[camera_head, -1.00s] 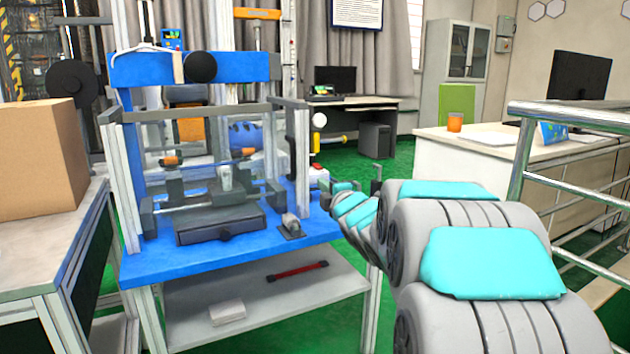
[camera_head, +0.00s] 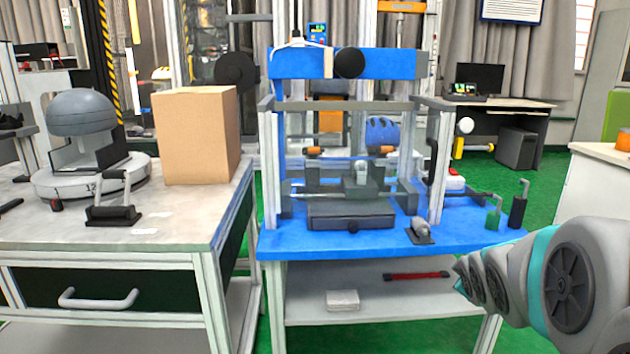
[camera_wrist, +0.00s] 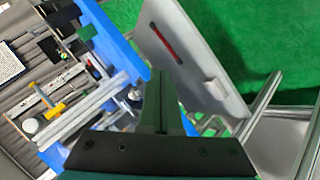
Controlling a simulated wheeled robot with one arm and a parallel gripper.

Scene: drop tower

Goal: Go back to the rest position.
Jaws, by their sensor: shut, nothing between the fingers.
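My gripper (camera_wrist: 161,103) shows in the wrist view at the bottom centre. Its fingers are together with nothing between them. Behind them are the edge of the blue table and the lower shelf. In the head view my arm reaches in from the lower right, in front of the right side of the blue table (camera_head: 285,243); I cannot make out the fingers there. The drop tower rig, with a blue crossbeam (camera_head: 296,63) and a blue helmet (camera_head: 382,132), stands on this table. My gripper appears apart from the rig.
A cardboard box (camera_head: 193,135) and a grey headform (camera_head: 80,112) stand on the left workbench (camera_head: 190,232). A red bar (camera_head: 417,275) and a white block (camera_head: 342,299) lie on the lower shelf (camera_head: 303,302). Green floor (camera_head: 545,185) is open at the right.

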